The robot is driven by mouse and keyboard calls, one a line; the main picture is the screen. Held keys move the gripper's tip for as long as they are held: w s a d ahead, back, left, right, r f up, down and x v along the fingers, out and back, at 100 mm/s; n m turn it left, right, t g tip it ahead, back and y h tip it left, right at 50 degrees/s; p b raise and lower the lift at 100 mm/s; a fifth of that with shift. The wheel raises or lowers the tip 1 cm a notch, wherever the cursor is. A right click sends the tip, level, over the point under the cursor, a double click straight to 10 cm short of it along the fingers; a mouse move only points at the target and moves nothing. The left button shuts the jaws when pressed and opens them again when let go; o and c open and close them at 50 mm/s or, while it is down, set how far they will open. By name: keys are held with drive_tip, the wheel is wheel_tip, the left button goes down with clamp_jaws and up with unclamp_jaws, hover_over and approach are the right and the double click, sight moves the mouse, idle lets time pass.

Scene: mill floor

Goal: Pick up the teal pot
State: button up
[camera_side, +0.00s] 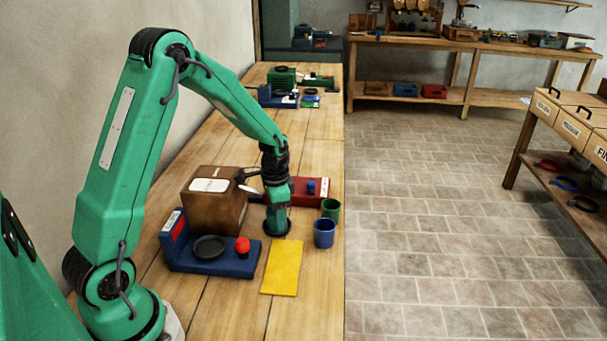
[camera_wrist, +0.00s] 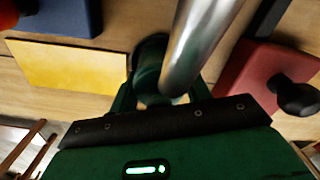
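My gripper (camera_side: 277,222) points down at the table, left of two small pots. One pot is dark green (camera_side: 330,208), the other blue (camera_side: 324,233); both stand upright near the table's right edge, apart from my gripper. In the wrist view, my gripper's dark green fingers (camera_wrist: 160,98) flank a dark green round form (camera_wrist: 149,60). This may be the teal pot, but I cannot tell it from my own green parts. A silver tube (camera_wrist: 200,40) covers part of it. Whether the fingers touch or grip anything is hidden.
A brown box (camera_side: 214,205) stands left of my gripper, behind a blue base (camera_side: 215,262) with a red knob (camera_side: 243,245). A yellow sheet (camera_side: 282,268) lies in front. A red block (camera_side: 305,192) is behind. The table's front is clear.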

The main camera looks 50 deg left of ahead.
drive_tip(key=c, duration=0.6)
drive_tip(key=shift+r, duration=0.15)
drive_tip(key=shift+r, duration=0.5)
wheel_tip(320, 180, up, 3)
drive_tip(key=shift+r, duration=0.1)
drive_tip(key=s+d+r, duration=0.3)
drive_tip(key=d+r, duration=0.3)
drive_tip(key=d, duration=0.5)
drive_tip(key=shift+r, duration=0.25)
drive_tip(key=shift+d, duration=0.1)
